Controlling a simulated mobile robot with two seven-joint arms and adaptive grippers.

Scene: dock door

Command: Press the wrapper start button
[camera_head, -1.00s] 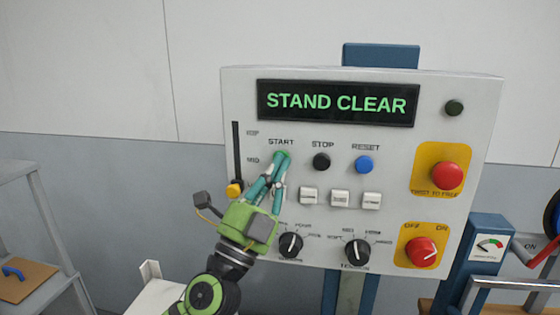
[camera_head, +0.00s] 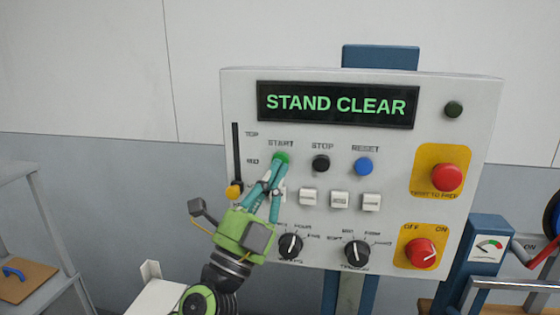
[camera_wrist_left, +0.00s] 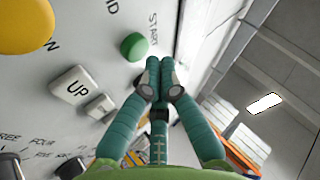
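The green START button (camera_head: 282,157) is at the upper left of the white control panel (camera_head: 460,130), under the START label. It shows beside the fingertips in the left wrist view (camera_wrist_left: 134,46). My left gripper (camera_head: 275,168) is just below the button in the head view, its fingertips together and empty. In the wrist view the tips (camera_wrist_left: 160,76) are shut and look a little apart from the button. The panel display (camera_head: 336,104) reads STAND CLEAR in green. My right gripper is not in view.
A black STOP button (camera_head: 321,163) and blue RESET button (camera_head: 364,166) sit right of START. White keys (camera_head: 340,199) and black knobs (camera_head: 291,245) are below. Two red controls (camera_head: 447,177) on yellow plates are at right. A yellow slider knob (camera_head: 234,191) is left.

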